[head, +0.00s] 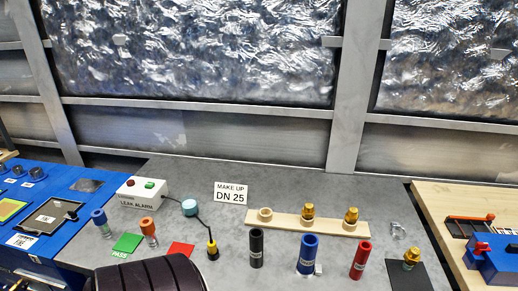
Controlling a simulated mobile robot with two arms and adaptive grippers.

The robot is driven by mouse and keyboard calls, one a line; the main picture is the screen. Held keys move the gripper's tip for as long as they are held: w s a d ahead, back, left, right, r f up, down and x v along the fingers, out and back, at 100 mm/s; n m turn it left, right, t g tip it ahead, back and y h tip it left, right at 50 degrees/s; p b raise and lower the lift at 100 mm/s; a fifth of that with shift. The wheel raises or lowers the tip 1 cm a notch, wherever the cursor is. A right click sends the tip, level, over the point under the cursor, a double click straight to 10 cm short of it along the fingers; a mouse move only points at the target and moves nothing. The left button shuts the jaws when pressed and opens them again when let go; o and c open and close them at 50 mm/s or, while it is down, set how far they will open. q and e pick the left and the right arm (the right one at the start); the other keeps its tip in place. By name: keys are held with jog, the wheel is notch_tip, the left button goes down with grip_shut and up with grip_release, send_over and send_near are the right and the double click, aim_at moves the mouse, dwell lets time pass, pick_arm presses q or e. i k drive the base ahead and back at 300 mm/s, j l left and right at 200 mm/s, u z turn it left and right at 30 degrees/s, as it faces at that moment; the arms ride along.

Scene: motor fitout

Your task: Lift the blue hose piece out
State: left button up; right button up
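The blue hose piece (307,254) stands upright on the grey worktop, right of the middle. It is a thick blue cylinder with an open top and a pale label on its side. A black hose piece (256,248) stands to its left and a red one (360,259) to its right, both apart from it. Neither of my grippers is in view.
A leak alarm box (141,192), green pad (127,244) and red pad (181,248) lie left. A dark ribbed shape (150,276) covers the front left.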

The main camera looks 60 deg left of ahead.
aim_at(310, 242)
jog(key=u, duration=1.35)
jog(key=j+z, duration=0.4)
jog(key=j, duration=0.95)
